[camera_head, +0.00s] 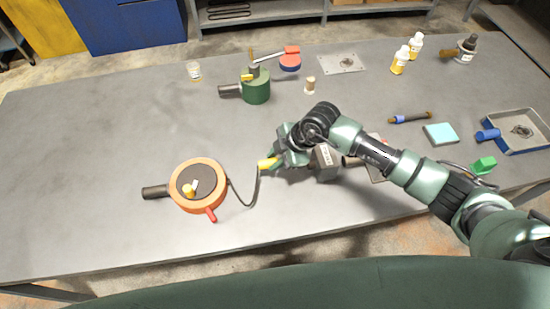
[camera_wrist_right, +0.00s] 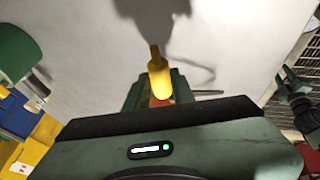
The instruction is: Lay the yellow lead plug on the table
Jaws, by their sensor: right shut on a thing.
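The yellow lead plug (camera_head: 266,164) is between the fingertips of my right gripper (camera_head: 273,160), which is shut on it. A dark lead (camera_head: 254,189) runs from the plug down and left to an orange round device (camera_head: 208,170) with a dark top on the table (camera_head: 100,130). In the right wrist view the plug (camera_wrist_right: 159,78) points away from my right gripper (camera_wrist_right: 152,92) over the pale table top. I cannot tell whether the plug touches the table.
A green cylindrical part (camera_head: 256,90) stands behind, near a small pale cylinder (camera_head: 310,85). White-and-yellow bottles (camera_head: 401,60) stand at the back right. The table's left side is clear.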

